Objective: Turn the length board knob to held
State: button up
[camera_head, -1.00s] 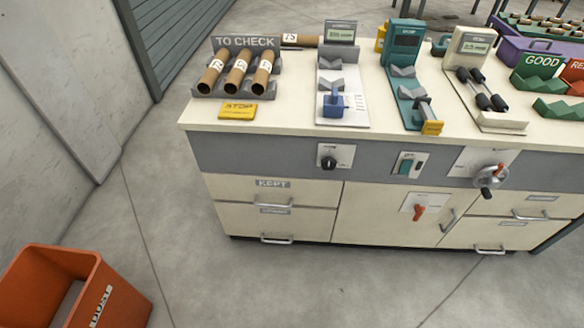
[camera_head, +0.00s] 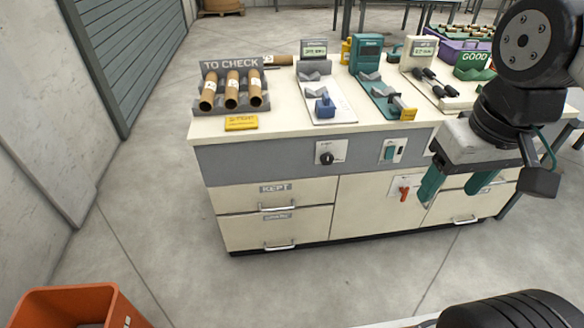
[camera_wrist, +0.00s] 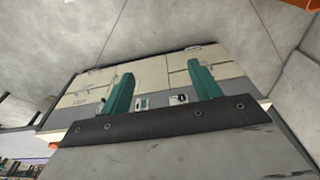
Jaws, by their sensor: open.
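The black knob (camera_head: 326,158) sits on a small white plate on the grey front band of the bench, below the length board (camera_head: 326,98) with its blue slider. The plate's lettering is too small to read. In the wrist view the knob (camera_wrist: 181,98) shows small between the fingers, upside down. My gripper (camera_head: 455,187) is open and empty, its two green fingers apart. It hangs in front of the bench's right part, to the right of the knob and clear of it. In the wrist view my gripper (camera_wrist: 165,85) faces the bench front from a distance.
A green switch (camera_head: 391,151) and a red-handled knob (camera_head: 404,192) are on the bench front, right of the black knob. Drawers with handles (camera_head: 277,206) lie below. An orange bin (camera_head: 70,306) stands on the floor at lower left. Floor before the bench is clear.

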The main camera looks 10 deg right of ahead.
jog(key=w+a+f+n+t, duration=0.1)
jog(key=w+f+t, duration=0.15)
jog(key=w, duration=0.75)
jog(key=w+a+f+n+t, duration=0.1)
jog(key=w+f+n+t, duration=0.15)
jog(key=w, duration=0.85)
jog(key=n+t, duration=0.5)
jog(key=t, duration=0.4)
send_over(328, 161)
jog(key=f+v, duration=0.1)
jog(key=v, duration=0.4)
notch_tip(328, 161, down, 25)
jog(key=s+f+n+t, duration=0.2)
jog(key=s+f, duration=0.1)
jog(key=f, duration=0.4)
jog(key=shift+w+f, duration=0.2)
jog(key=shift+w, duration=3.5)
